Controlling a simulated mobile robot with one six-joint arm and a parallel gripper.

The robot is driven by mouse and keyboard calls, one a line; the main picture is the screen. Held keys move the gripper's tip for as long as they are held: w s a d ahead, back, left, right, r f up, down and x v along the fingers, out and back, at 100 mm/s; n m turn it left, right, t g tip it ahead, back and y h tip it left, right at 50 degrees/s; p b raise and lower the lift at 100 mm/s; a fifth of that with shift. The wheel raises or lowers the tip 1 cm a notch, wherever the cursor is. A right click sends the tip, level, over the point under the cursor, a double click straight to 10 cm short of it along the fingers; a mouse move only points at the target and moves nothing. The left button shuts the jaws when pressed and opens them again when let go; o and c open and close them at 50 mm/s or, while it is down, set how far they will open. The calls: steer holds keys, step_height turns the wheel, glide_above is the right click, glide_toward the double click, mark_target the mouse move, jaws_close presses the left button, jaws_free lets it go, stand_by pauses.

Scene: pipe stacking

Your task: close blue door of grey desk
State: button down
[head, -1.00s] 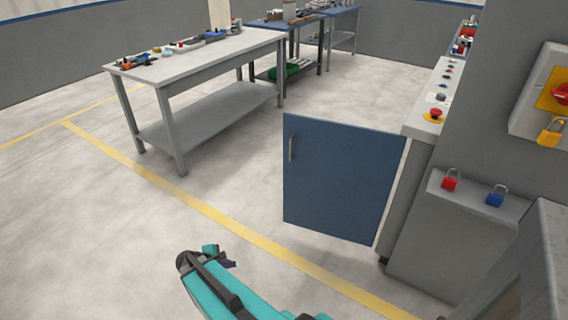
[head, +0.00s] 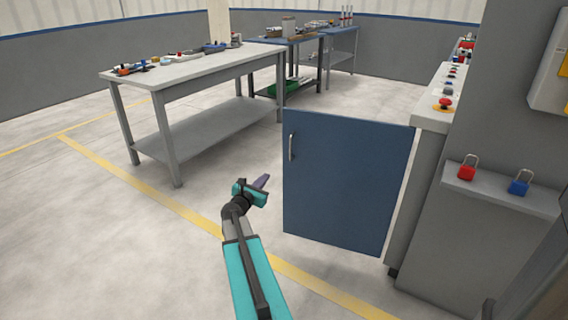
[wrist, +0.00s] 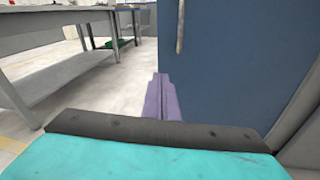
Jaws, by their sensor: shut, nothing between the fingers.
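The blue door (head: 345,185) stands swung open from the grey desk (head: 430,190), with a thin metal handle (head: 291,146) near its left edge. My gripper (head: 262,182) is shut and empty, left of the door's free edge and lower than the handle. In the wrist view the shut purple fingers (wrist: 162,98) point at the lower left edge of the blue door (wrist: 225,70), and the handle (wrist: 180,25) shows above and right of them. I cannot tell whether the fingertips touch the door.
A light grey workbench (head: 190,68) with small items stands at the left, and blue-topped benches (head: 290,40) stand behind it. A red padlock (head: 467,170) and a blue padlock (head: 519,185) sit on a grey ledge at the right. Open floor lies left of the door.

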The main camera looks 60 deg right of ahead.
mark_target(286, 150)
steer(key=d+r+n, duration=0.1)
steer(key=d+r+n+h+b, duration=0.1)
steer(key=d, duration=0.1)
steer(key=shift+s+d+r, duration=0.2)
steer(key=shift+s+r, duration=0.1)
steer(key=shift+s, duration=0.1)
steer(key=shift+w+d+b, duration=0.4)
steer(key=shift+w+d, duration=0.05)
steer(key=shift+d, duration=1.85)
steer(key=shift+w+d+b, duration=0.35)
steer(key=shift+w+d, duration=0.15)
steer(key=shift+d, duration=1.75)
steer(key=shift+w+d+b, duration=0.4)
steer(key=shift+w+d, duration=0.05)
steer(key=shift+d, duration=1.85)
